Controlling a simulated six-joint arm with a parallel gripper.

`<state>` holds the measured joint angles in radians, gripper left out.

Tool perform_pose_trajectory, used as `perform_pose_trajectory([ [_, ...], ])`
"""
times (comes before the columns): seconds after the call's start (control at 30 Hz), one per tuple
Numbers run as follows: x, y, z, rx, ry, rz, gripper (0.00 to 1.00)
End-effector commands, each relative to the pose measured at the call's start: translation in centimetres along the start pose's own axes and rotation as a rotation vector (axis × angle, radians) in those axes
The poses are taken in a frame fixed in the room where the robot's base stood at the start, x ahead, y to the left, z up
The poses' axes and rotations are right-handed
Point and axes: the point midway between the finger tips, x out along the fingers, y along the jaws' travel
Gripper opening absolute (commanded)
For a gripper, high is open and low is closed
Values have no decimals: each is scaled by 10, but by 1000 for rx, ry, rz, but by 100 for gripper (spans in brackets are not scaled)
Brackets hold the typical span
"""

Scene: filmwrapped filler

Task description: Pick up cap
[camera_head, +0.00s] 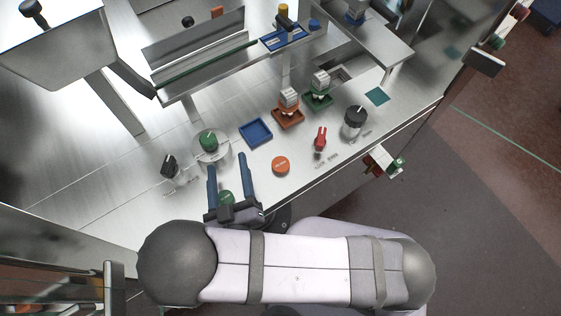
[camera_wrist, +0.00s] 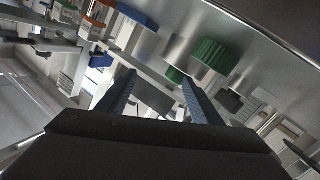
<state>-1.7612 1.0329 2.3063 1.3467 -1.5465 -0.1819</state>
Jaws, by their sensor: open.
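Several things could be the cap. In the head view, a green cap (camera_head: 208,139) sits on a round pale stand. Another green cap-like thing (camera_head: 226,197) shows between my fingers near the palm; whether it touches them I cannot tell. In the wrist view, my gripper (camera_wrist: 158,76) is open; a ribbed green cap (camera_wrist: 215,55) shows beyond the right fingertip, and a smaller green piece (camera_wrist: 174,75) appears between the fingers.
A blue tray (camera_head: 255,121) stands empty. An orange tray (camera_head: 288,125) and a green tray (camera_head: 328,101) hold stacked parts. A red item (camera_head: 320,140), a dark-topped jar (camera_head: 354,122) and a dark-knobbed item (camera_head: 169,165) stand around. A raised metal shelf (camera_head: 215,70) lies behind.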

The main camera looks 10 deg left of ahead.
Motion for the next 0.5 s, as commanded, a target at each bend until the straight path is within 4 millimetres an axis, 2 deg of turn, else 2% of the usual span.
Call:
perform_pose_trajectory([
  [0.03, -5, 11, 16, 59, -39, 53, 60],
  [0.1, -12, 29, 36, 150, -84, 136, 60],
  [0.2, -23, 49, 57, 258, -125, 237, 60],
  [0.3, -32, 64, 71, 338, -144, 312, 60],
  [0.5, -41, 76, 83, 411, -156, 381, 60],
])
